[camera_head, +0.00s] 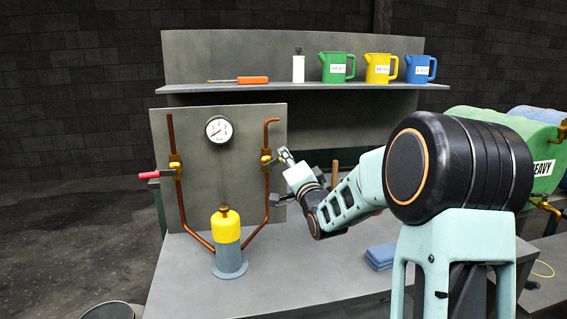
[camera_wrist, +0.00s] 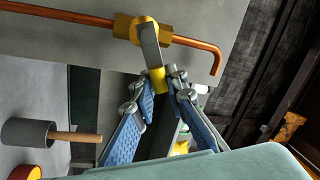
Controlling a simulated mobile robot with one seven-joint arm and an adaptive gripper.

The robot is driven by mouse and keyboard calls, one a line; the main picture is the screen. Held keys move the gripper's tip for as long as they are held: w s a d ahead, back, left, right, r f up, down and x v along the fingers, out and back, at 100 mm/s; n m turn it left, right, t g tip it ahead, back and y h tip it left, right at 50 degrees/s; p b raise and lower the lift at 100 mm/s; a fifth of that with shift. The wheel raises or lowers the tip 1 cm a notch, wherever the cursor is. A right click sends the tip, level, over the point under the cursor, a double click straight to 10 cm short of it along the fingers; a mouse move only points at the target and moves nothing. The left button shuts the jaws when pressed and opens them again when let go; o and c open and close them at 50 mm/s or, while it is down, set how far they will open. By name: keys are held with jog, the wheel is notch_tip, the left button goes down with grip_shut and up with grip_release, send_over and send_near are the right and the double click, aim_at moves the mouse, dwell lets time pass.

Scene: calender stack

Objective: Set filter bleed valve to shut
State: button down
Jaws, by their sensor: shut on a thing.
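A brass valve (camera_head: 265,158) sits on the right-hand copper pipe (camera_head: 267,200), whose top bends over into a short open outlet. I take it for the filter bleed valve; no label shows. In the wrist view the valve body (camera_wrist: 150,30) has a flat grey lever (camera_wrist: 151,50) with a yellow end (camera_wrist: 157,80). The lever stands roughly across the pipe. My gripper (camera_head: 284,157) is at the lever, to the right of the valve. In the wrist view its fingertips (camera_wrist: 161,80) close around the yellow end and partly hide it.
A second valve (camera_head: 175,165) with a red lever (camera_head: 152,174) is on the left pipe. A gauge (camera_head: 219,130) hangs on the panel. A yellow-and-grey filter (camera_head: 228,240) stands on the bench below.

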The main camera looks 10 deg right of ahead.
jog(key=m+b, duration=0.1)
jog(key=m, duration=0.1)
jog(key=f+m+h+b, duration=0.1)
jog(key=m, duration=0.1)
jog(key=f+m+b, duration=0.1)
jog(key=m, duration=0.1)
jog(key=shift+d+f+h, duration=0.15)
jog(key=shift+d+h, duration=0.05)
jog(key=shift+h, duration=0.2)
jog(key=c, duration=2)
grip_release()
jog(key=shift+o, duration=0.2)
jog(key=shift+s, duration=0.1)
jog(key=s+f, duration=0.2)
jog(key=s, duration=0.9)
jog(key=shift+s+f, duration=0.15)
jog(key=shift+s, duration=0.2)
